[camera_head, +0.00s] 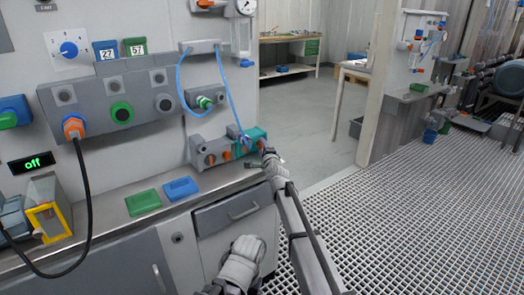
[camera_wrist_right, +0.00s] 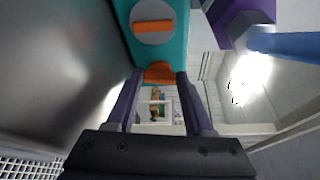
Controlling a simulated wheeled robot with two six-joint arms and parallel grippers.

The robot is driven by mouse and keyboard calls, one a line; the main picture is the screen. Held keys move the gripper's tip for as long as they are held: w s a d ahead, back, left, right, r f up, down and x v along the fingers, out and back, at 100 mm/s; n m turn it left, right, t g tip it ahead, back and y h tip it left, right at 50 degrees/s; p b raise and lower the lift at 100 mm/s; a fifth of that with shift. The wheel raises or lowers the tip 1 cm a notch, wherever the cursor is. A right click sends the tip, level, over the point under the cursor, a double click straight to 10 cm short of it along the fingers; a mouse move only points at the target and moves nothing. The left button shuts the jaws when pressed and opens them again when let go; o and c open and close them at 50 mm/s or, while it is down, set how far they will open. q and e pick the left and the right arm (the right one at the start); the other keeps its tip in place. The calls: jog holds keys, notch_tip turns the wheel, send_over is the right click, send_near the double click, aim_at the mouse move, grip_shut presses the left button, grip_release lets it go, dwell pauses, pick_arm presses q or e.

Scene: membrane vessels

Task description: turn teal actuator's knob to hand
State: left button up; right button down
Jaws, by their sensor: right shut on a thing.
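The teal actuator (camera_head: 252,135) is the right end unit of a row of valve blocks low on the wall panel; its teal body (camera_wrist_right: 178,48) fills the top middle of the right wrist view. A round grey dial with an orange bar (camera_wrist_right: 153,27) is on its face. An orange knob (camera_wrist_right: 159,72) sticks out below that dial, between the fingertips. My right gripper (camera_wrist_right: 158,77) is shut on this orange knob; in the head view the gripper (camera_head: 267,155) is small and partly hides the actuator. My left gripper's fingers are not visible.
Grey valve blocks (camera_head: 205,148) with orange knobs adjoin on the left. A blue hose (camera_head: 229,95) hangs down to the row. Green (camera_head: 143,202) and blue (camera_head: 181,188) trays lie on the counter to the left. The floor grating (camera_head: 420,210) at right is open.

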jog(key=shift+s, duration=0.1)
dwell(0.3)
jog(key=shift+c, duration=1.4)
grip_release()
